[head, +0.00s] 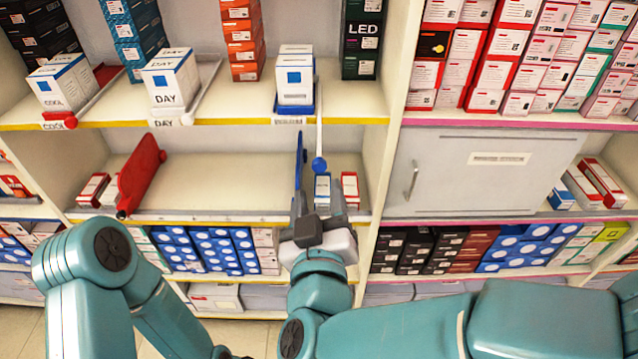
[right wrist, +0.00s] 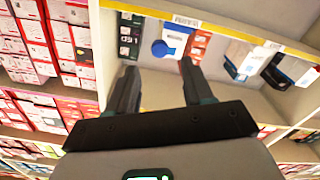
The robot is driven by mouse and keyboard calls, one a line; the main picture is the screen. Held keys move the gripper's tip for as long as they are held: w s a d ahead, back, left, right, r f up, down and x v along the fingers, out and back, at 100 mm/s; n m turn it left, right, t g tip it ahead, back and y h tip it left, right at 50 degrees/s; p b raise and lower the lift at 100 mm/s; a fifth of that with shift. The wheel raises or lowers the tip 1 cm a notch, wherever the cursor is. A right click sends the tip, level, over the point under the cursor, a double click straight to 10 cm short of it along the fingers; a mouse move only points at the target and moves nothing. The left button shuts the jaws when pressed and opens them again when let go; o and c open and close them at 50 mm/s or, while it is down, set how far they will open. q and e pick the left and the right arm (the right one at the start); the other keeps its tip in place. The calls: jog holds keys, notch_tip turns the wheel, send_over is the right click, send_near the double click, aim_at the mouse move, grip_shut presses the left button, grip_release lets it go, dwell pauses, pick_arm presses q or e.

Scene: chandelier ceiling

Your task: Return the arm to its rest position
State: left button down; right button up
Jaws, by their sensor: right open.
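My right gripper (head: 318,198) reaches up in front of the middle shelf in the head view, with its arm coming in from the right. Its two dark fingers are apart with nothing between them; they also show spread in the right wrist view (right wrist: 159,72). A blue ball (head: 319,164) on a thin pale rod hangs just above the fingers, and it also shows beyond them in the wrist view (right wrist: 159,48). A blue upright panel (head: 299,160) stands close to the left finger. My left arm fills the lower left; its gripper is not visible.
Shelves of boxes surround the right gripper. A red divider (head: 140,175) leans on the middle shelf (head: 215,185), whose centre is bare. White boxes (head: 170,78) stand above. A grey cabinet door (head: 470,172) with a handle is to the right. Packed boxes (head: 205,250) fill the shelf below.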

jog(key=shift+s, duration=0.5)
jog(key=w+d+f+m+g+h, duration=0.1)
jog(key=w+d+f+g+h, duration=0.15)
jog(key=d+f, duration=0.8)
jog(key=w+d+f+m+g+h, duration=0.1)
jog(key=w+d+f+g+h, duration=0.2)
jog(key=d+f, duration=0.8)
jog(key=s+a+f+m+g+y, duration=0.1)
jog(key=s+f+g+y, duration=0.15)
jog(key=f, duration=0.55)
jog(key=s+a+f+g+y, duration=0.1)
jog(key=s+f+g, duration=0.25)
jog(key=f, duration=0.35)
jog(key=s+a+f+m+g+y, duration=0.1)
jog(key=s+a+f+g+y, duration=0.2)
jog(key=s, duration=0.4)
jog(key=s+a+f+m+g+y, duration=0.2)
jog(key=s+a+f+g+y, duration=0.1)
jog(key=s, duration=0.4)
jog(key=shift+s+a+f+m, duration=0.3)
jog(key=shift+s+a+f, duration=0.15)
jog(key=shift+a, duration=0.25)
